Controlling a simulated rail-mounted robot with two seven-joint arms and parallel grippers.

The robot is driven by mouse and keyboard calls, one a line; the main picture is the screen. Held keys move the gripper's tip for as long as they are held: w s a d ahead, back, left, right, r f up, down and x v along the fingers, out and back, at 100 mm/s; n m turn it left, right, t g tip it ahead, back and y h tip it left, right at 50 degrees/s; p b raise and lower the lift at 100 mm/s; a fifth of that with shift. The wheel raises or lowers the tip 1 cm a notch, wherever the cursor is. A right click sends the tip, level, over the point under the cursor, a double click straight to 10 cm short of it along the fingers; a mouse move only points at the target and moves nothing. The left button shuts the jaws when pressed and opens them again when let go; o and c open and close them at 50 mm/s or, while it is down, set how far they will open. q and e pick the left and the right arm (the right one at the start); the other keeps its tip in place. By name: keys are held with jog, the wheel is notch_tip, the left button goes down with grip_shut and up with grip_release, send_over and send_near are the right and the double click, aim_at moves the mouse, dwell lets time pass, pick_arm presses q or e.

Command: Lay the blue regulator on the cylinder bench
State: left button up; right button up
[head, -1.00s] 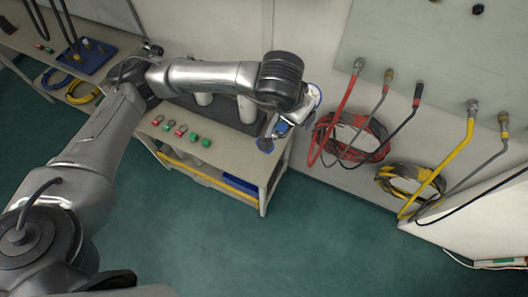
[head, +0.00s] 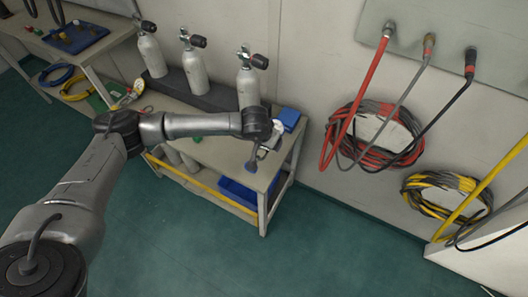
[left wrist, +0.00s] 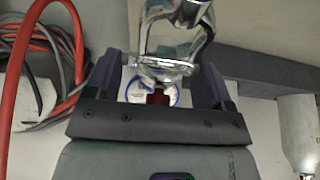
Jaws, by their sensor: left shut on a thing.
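My left gripper (head: 264,148) is over the right end of the cylinder bench (head: 222,160). In the left wrist view my left gripper (left wrist: 157,80) is shut on a chrome regulator (left wrist: 178,42) with a white, blue-rimmed gauge (left wrist: 130,90), which I take as the blue regulator. The gripper hides part of it, and in the head view it is small and partly covered. I cannot tell whether it touches the bench top. My right gripper is not in view.
Several grey cylinders (head: 249,88) stand in a dark rack (head: 205,92) along the back of the bench. A blue block (head: 289,118) lies at its right end. A yellow-rimmed gauge (head: 118,88) lies at the left. Red and grey hoses (head: 375,135) hang on the wall.

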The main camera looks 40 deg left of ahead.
aim_at(264, 148)
pick_arm(q)
jog(key=shift+a+f+b, duration=0.25)
jog(key=shift+a+f, duration=0.05)
jog(key=shift+f, duration=0.4)
jog(key=shift+a+f+b, duration=0.25)
jog(key=shift+a+f, duration=0.05)
jog(key=shift+f, duration=0.35)
jog(key=shift+f+b, duration=0.8)
jog(key=shift+f, duration=0.4)
jog(key=shift+r, duration=0.15)
jog(key=shift+f+b, duration=0.45)
jog(key=shift+f, duration=0.3)
jog(key=shift+f, duration=0.15)
jog(key=shift+f+b, duration=0.6)
jog(key=shift+f, duration=0.1)
jog(key=shift+f, duration=0.1)
